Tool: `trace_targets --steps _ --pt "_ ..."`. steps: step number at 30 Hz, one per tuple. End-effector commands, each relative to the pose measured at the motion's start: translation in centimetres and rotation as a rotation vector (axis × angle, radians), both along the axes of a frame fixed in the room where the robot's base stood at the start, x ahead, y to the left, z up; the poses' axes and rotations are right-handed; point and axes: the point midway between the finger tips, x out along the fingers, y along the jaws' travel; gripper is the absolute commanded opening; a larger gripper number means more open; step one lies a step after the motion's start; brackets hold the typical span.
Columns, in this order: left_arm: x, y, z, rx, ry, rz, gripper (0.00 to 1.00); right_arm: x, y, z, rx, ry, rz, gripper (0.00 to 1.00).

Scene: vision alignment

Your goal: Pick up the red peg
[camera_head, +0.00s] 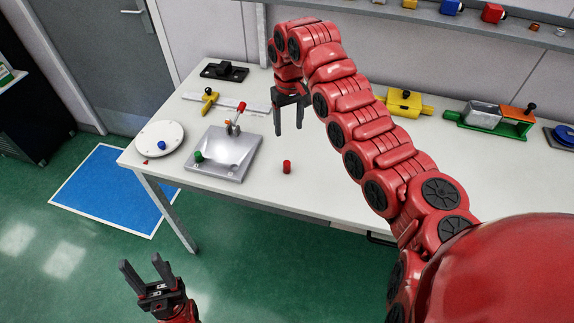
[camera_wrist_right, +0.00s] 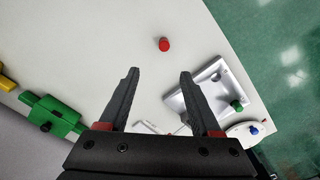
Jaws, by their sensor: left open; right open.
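The red peg (camera_head: 287,167) is a small upright cylinder standing alone on the white table, right of the silver plate. In the right wrist view the red peg (camera_wrist_right: 164,44) lies ahead of the fingertips, between their lines, with clear table around it. My right gripper (camera_head: 289,115) is open and empty above the table, behind the peg in the head view, fingers pointing down. Its open fingers also show in the right wrist view (camera_wrist_right: 159,73). My left gripper (camera_head: 143,270) is open and empty, low in front of the table over the green floor.
A round white disc (camera_head: 148,141) with a blue knob stands at the left corner. A yellow block (camera_head: 404,103) and green fixture (camera_head: 490,125) are at the back right.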

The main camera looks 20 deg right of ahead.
Motion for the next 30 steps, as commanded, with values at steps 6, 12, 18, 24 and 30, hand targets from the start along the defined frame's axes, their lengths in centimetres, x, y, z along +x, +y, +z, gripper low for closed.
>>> trace_targets --steps 6,12,18,24,30 --pt "0.0 0.0 0.7 0.000 0.000 0.000 0.50 0.0 0.3 -3.4 0.007 0.000 0.001 0.65" --pt "0.0 0.0 1.0 0.000 0.000 0.000 0.50 -0.1 0.2 -6.6 0.004 0.001 0.000 0.65" --pt "0.0 0.0 1.3 0.000 0.000 0.000 0.50 0.0 0.1 -8.7 0.001 -0.001 0.000 0.65" --pt "0.0 0.0 2.4 0.000 0.000 0.000 0.50 -0.4 0.3 -9.6 0.002 0.004 0.000 0.65" --pt "0.0 0.0 4.5 0.000 -0.001 0.000 0.50 -0.9 0.8 -12.5 0.000 0.004 0.003 0.65"
